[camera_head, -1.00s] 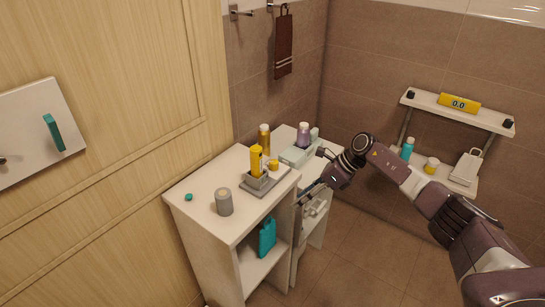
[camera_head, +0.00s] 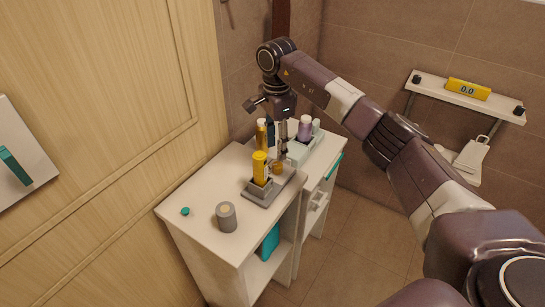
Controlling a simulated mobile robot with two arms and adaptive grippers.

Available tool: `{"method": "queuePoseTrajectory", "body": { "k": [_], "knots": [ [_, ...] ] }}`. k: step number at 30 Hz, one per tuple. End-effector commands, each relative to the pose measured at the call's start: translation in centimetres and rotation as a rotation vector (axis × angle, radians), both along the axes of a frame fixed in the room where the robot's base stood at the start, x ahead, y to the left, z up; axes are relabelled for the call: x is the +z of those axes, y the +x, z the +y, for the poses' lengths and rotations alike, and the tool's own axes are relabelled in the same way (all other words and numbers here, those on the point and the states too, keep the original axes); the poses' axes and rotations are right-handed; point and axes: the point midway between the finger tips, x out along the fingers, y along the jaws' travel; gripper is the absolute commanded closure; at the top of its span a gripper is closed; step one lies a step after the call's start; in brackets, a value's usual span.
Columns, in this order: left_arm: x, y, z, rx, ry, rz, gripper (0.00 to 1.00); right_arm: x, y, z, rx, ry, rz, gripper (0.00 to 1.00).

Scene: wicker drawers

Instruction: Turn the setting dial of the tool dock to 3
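A grey tray-like base (camera_head: 262,198) on the white cabinet top carries a yellow upright tool (camera_head: 261,168) in a grey holder; it looks like the tool dock. A small amber-yellow round piece (camera_head: 277,167) sits at its far side and may be the dial. No numbers can be read on it. My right gripper (camera_head: 281,150) points down from above, close over this round piece, its fingers dark and thin. I cannot tell whether they touch it or how far apart they are. My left gripper is not in view.
Amber (camera_head: 262,134) and purple (camera_head: 304,128) bottles stand close behind the dock. A grey cylinder (camera_head: 226,216) and a teal cap (camera_head: 185,211) are at the front left. My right arm crosses the right side.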

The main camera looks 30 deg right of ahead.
Motion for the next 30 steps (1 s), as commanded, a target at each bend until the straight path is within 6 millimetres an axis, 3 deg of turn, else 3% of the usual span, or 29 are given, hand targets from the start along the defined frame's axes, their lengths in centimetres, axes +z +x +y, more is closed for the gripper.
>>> {"method": "queuePoseTrajectory", "body": {
  "k": [4,10,15,23,30],
  "knots": [
    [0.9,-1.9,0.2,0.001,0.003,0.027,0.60,-2.3,-0.2,0.0,-0.001,0.002,0.005,0.62],
    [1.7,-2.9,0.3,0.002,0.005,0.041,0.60,-5.3,-0.1,0.0,-0.003,0.004,0.004,0.62],
    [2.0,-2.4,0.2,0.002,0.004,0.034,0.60,-6.7,-0.1,0.0,-0.002,0.004,0.001,0.62],
    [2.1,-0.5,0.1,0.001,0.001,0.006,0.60,-6.9,-0.1,0.0,-0.003,0.004,0.000,0.62],
    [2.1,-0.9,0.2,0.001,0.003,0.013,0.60,-6.9,-0.1,0.0,-0.003,0.004,0.000,0.86]
  ]
}}
